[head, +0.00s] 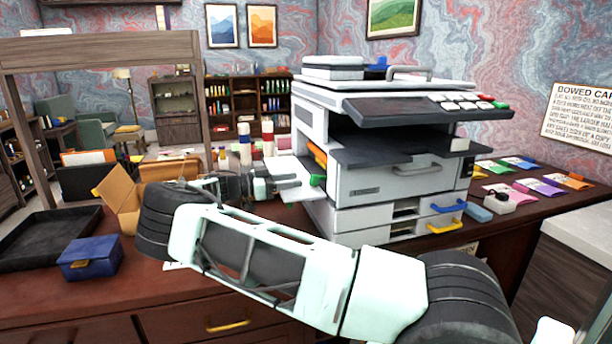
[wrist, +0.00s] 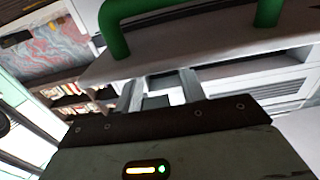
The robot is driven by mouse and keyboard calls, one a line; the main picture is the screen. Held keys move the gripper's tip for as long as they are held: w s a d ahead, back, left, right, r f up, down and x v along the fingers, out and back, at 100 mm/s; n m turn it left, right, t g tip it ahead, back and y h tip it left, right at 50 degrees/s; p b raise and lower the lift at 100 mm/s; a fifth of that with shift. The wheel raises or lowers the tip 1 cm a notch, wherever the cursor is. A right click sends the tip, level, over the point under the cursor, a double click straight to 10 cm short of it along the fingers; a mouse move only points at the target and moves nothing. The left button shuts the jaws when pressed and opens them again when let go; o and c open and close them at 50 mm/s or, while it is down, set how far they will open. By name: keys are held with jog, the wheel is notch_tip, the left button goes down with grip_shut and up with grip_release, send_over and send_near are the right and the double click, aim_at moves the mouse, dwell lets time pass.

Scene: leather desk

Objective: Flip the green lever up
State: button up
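The grey-white printer (head: 385,180) stands on the desk with a pale side panel (head: 290,178) folded out at its left. A small green part (head: 318,180), likely the green lever, shows beside this panel. In the wrist view a thick green bar (wrist: 118,35) arches over a pale panel (wrist: 200,55). My gripper (wrist: 158,78) has its two fingers apart, with nothing seen held between them. They lie below the green bar in the picture, by the panel's edge; contact cannot be told. In the head view my arm largely hides the gripper.
An orange part (head: 317,155) shows in the printer's side opening. Red-and-white bottles (head: 267,138) stand behind the gripper area.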

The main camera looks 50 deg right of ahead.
aim_at(311, 178)
jog(key=shift+p+x, duration=0.4)
jog(key=shift+x, duration=2.1)
grip_shut()
